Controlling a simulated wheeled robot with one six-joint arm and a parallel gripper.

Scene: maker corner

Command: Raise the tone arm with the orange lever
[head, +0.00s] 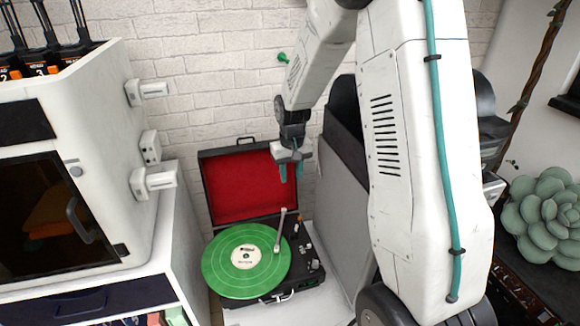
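A record player in a black case (262,298) stands low against the brick wall, its red-lined lid (240,185) open. A green record (222,268) with a pale label lies on it. The white tone arm (280,230) runs along the record's right side, its front end over or on the record's right part; I cannot tell whether it touches. A small orange spot near the tone arm's base, perhaps the orange lever (296,228), is too small to make out. My gripper (291,179) hangs above the player's back right, teal fingers pointing down, apart and empty.
A white cabinet (95,160) with a dark door and protruding white fittings stands on the left. A grey panel (340,215) rises close to the player's right side. A green succulent (545,215) is at far right. The space above the record is clear.

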